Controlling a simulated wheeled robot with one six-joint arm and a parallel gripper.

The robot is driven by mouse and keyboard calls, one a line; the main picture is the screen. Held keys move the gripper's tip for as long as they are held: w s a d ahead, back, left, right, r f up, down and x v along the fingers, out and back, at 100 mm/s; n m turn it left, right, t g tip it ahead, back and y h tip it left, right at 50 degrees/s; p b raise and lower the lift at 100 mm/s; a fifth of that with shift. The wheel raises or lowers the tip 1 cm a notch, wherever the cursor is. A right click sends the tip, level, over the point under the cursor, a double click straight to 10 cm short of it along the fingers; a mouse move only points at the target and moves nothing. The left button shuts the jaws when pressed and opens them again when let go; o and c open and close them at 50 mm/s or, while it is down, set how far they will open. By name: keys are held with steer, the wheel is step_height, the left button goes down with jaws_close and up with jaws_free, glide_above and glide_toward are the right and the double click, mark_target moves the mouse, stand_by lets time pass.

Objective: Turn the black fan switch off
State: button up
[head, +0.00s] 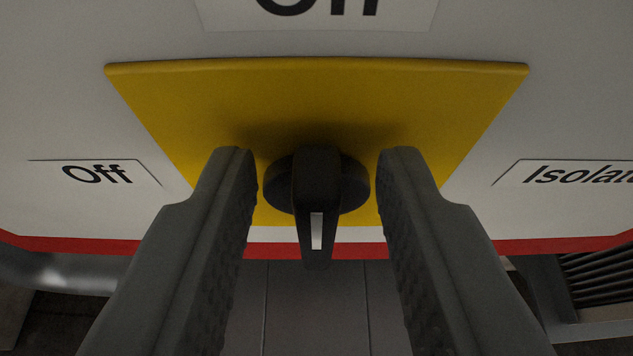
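The black switch (318,185) sits on a yellow plate (318,95) on a pale panel. It has a round base and a bar handle. A white mark lies on the handle's lower part, and the handle runs straight up and down in the picture, its marked end downward. My gripper (317,158) is open, one finger on each side of the handle, with a gap on both sides. An "Off" label (98,174) is left of the plate, and a label cut off at "Isolat" (580,174) is right.
A red strip (70,243) runs along the panel's lower edge. Below it are a grey tiled or panelled surface (315,310), a metal pipe-like shape (60,275) at left and dark ribbed equipment (600,275) at right. No loose object lies between the fingers and the switch.

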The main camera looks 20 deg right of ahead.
mark_target(269, 174)
jaws_close()
steer(key=shift+a, duration=0.15)
steer(key=n+h, duration=0.1)
steer(key=a+n+h, duration=0.1)
steer(key=n, duration=0.1)
steer(key=a+f+n+h, duration=0.1)
steer(key=n, duration=0.1)
steer(key=shift+w+g+h, duration=0.3)
steer(key=shift+w+h, duration=0.05)
steer(key=shift+h, duration=0.05)
steer(key=n, duration=0.1)
steer(key=n+h, duration=0.1)
steer(key=n, duration=0.1)
steer(key=f+n+h, duration=0.1)
steer(key=shift+w+a+f+n, duration=0.1)
steer(key=shift+w+a+n, duration=0.05)
steer(key=shift+a+n, duration=0.2)
steer(key=shift+a+f+n+t+h, duration=0.1)
steer(key=shift+f+n+t+h, duration=0.3)
steer(key=shift+n, duration=0.55)
steer(key=shift+a+f+n+t+h, duration=0.1)
steer(key=shift+f+n+t+h, duration=0.25)
steer(key=shift+n, duration=0.55)
jaws_free()
steer(key=shift+r, duration=0.1)
